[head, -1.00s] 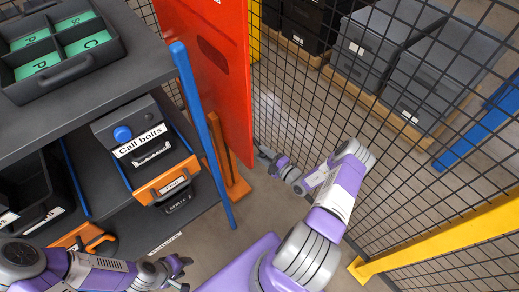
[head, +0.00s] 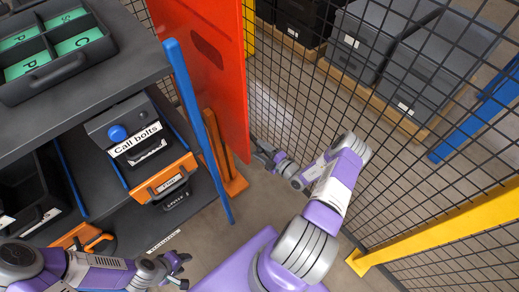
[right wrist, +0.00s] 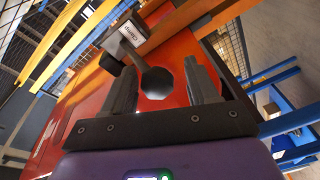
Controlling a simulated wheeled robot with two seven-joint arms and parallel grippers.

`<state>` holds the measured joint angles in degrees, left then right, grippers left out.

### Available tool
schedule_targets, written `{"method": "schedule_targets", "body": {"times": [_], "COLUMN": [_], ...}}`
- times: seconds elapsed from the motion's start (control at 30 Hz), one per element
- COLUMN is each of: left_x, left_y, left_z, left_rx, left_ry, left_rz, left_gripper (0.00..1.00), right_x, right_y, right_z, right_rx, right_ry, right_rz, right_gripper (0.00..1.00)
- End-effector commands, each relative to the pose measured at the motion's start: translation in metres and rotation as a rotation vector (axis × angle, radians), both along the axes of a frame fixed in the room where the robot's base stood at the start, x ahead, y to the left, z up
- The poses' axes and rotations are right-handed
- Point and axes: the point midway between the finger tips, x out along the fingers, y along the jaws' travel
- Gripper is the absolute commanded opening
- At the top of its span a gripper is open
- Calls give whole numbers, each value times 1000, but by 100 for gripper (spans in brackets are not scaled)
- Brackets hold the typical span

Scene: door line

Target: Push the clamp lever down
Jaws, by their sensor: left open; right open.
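In the right wrist view a dark clamp lever with a round black knob (right wrist: 157,83) stands out in front of the red door panel (right wrist: 85,85). A white tag reading "Clamp" (right wrist: 133,33) is above it. My right gripper (right wrist: 163,80) is open, and the knob appears between its two grey fingers; I cannot tell whether they touch it. In the head view my right gripper (head: 260,152) is at the lower edge of the red door; the lever is hidden there. My left gripper (head: 182,270) is open and empty, low in front of the shelf.
A dark shelf (head: 90,118) with a blue post (head: 198,130) stands at left, holding a "Call bolts" box (head: 137,140) and bins. A black mesh fence (head: 400,165) with a yellow rail (head: 440,235) runs along the right. Dark crates (head: 430,75) stand behind it.

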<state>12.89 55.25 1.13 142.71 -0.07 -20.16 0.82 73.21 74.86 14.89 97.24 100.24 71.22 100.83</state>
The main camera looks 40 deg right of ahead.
Motion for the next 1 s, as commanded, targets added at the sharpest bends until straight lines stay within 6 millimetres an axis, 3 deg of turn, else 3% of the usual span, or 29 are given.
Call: {"method": "schedule_targets", "body": {"times": [0.4,1.0], "left_x": [0,0], "left_y": [0,0], "left_z": [16,16], "left_rx": [0,0], "left_ry": [0,0], "left_rz": [0,0], "left_gripper": [43,43], "right_x": [-62,-68], "right_y": [-9,-10], "right_z": [1,0], "right_rx": [1,1], "right_ry": [2,1], "right_rz": [0,1], "right_gripper": [59,59]}}
